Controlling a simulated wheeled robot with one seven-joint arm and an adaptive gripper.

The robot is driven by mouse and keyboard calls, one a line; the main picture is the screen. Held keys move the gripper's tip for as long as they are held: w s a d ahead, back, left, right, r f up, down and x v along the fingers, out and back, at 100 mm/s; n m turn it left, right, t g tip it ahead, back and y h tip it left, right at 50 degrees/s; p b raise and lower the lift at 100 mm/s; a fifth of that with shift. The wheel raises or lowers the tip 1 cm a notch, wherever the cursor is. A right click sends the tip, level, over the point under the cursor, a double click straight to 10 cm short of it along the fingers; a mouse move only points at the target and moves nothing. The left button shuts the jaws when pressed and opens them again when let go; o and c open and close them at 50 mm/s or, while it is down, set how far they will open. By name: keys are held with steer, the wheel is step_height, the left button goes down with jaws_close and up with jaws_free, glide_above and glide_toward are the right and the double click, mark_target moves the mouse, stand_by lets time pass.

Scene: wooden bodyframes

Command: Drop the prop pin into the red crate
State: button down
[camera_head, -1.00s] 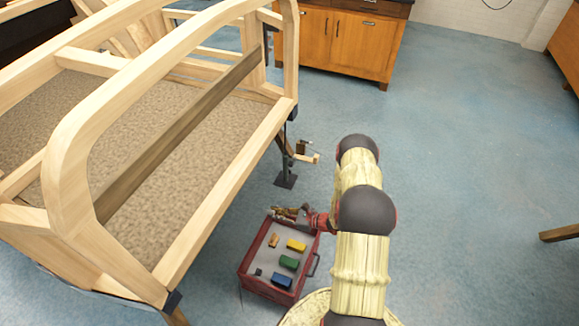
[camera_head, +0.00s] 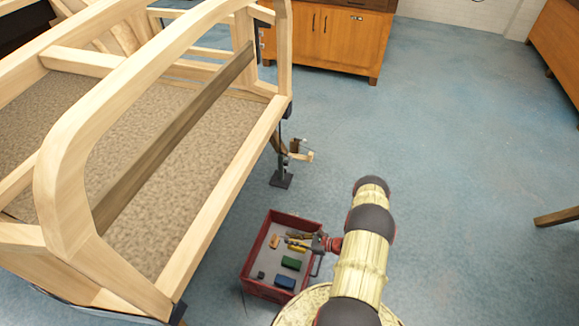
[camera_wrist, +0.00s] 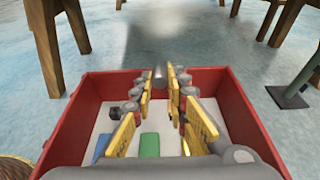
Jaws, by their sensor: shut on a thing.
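The prop pin (camera_wrist: 160,76) shows in the wrist view as a short grey cylinder between the fingertips. My gripper (camera_wrist: 160,88) is shut on it, and the pin is above the red crate (camera_wrist: 88,90). The crate is open-topped with a pale floor, and it also shows on the floor in the head view (camera_head: 246,272). There my gripper (camera_head: 298,241) reaches over the crate's right part from the right side. The pin cannot be made out in the head view.
In the crate lie a green block (camera_head: 291,263), a blue block (camera_head: 285,282), an orange block (camera_head: 275,241) and a small dark piece. A wooden bodyframe (camera_head: 215,245) stands to the left. A dark-footed stand (camera_head: 281,180) is behind the crate. Open floor lies to the right.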

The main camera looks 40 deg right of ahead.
step_height(320, 180, down, 4)
steer(key=shift+f+b, duration=0.25)
steer(key=shift+b, duration=0.95)
steer(key=c, duration=1.7)
jaws_free()
steer(key=shift+o, duration=0.2)
steer(key=shift+s+d, duration=0.1)
steer(key=v, duration=1)
steer(key=shift+s+d+r, duration=0.1)
steer(key=shift+s+d, duration=0.15)
steer(key=shift+d, duration=0.05)
steer(key=shift+s+d+r, duration=0.15)
steer(key=shift+s, duration=0.3)
